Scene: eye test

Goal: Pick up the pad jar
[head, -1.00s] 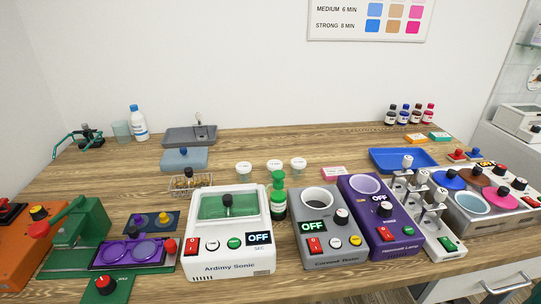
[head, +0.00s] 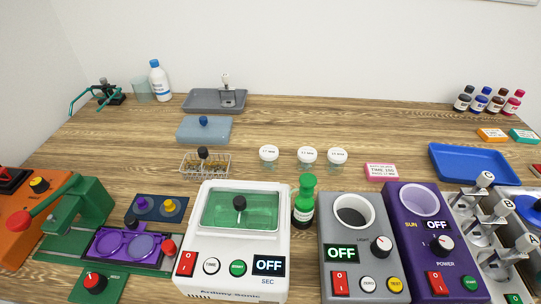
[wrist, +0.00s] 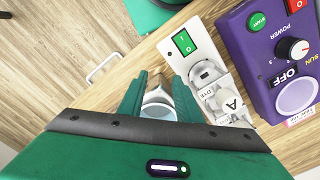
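Three small clear jars with white, labelled lids stand in a row in the middle of the table in the head view: a left jar (head: 269,154), a middle jar (head: 307,156) and a right jar (head: 337,157). The lid labels are too small to read surely, so I cannot tell which is the pad jar. My gripper (wrist: 156,80) shows only in the wrist view, with its two teal fingers apart. A pale rounded thing shows between them; I cannot tell what it is. No jar is visible in the wrist view.
A green-capped bottle (head: 303,202) stands in front of the jars, beside the white ultrasonic box (head: 190,225). A grey tester (head: 335,280) and purple lamp unit (head: 405,250) stand to its right. A wire basket (head: 185,168) is left of the jars. Wood behind the jars is clear.

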